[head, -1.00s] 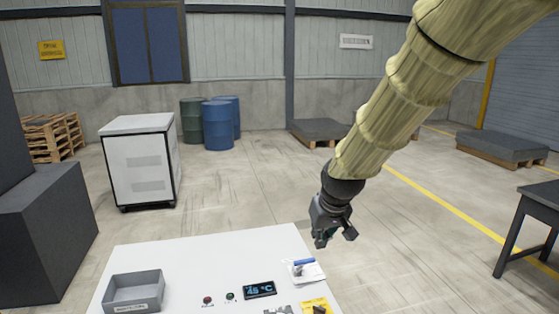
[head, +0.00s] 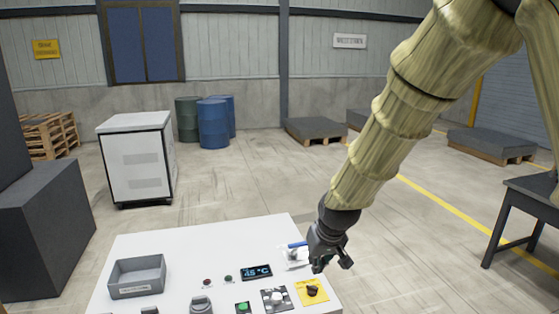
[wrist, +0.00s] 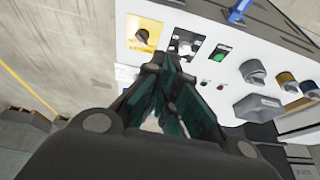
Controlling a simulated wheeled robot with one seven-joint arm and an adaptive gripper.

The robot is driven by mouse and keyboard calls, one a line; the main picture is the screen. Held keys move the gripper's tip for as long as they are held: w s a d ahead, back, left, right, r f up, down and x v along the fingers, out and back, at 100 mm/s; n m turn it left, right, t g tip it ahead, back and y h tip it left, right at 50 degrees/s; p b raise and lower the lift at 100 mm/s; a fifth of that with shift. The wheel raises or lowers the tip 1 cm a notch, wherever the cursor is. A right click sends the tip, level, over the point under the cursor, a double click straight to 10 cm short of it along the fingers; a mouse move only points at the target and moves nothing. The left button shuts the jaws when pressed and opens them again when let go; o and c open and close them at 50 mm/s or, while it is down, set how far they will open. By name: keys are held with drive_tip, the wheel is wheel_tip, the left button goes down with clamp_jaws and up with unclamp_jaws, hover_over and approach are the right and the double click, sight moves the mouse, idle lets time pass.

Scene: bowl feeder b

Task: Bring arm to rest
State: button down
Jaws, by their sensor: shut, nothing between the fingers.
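My arm comes in from the upper right in the head view. My gripper (head: 328,265) hangs at its end, pointing down, over the right part of the white control panel (head: 205,245). In the wrist view its fingers (wrist: 160,95) meet at the tips and hold nothing. In the head view the gripper partly covers a small white part with a blue piece (head: 297,245) at the panel's right edge. I cannot tell the exact height of the gripper above the panel.
The panel carries a grey tray (head: 137,278), a display (head: 257,272), a green button (head: 243,307) and a black knob on a yellow plate (head: 312,291). A dark table (head: 530,200) stands at right. A white cabinet (head: 136,160) and blue drum (head: 213,124) stand behind on open floor.

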drive_tip(key=s+d+f+m+g+b, duration=0.15)
drive_tip(key=s+f, duration=0.35)
drive_tip(key=f, duration=0.6)
drive_tip(key=s+d+f+b, duration=0.25)
drive_tip(key=s+f, duration=0.35)
drive_tip(key=f, duration=0.5)
drive_tip(key=s+d+f+m+g+b, duration=0.1)
drive_tip(key=s+d+f, duration=0.3)
drive_tip(key=f, duration=0.7)
drive_tip(key=s+d+f+b, duration=0.1)
drive_tip(key=s+f, duration=0.4)
drive_tip(key=s, duration=0.3)
drive_tip(key=s+d+f+g+h+b, duration=0.1)
drive_tip(key=s+d+f, duration=0.1)
drive_tip(key=s+f, duration=0.4)
drive_tip(key=s+d+f+b, duration=0.1)
drive_tip(key=s+f, duration=0.4)
drive_tip(key=s, duration=0.6)
drive_tip(key=shift+s+d+f+m+g+b, duration=0.2)
drive_tip(key=shift+d+m+g+b, duration=0.15)
drive_tip(key=shift+d, duration=0.15)
drive_tip(key=shift+w, duration=0.1)
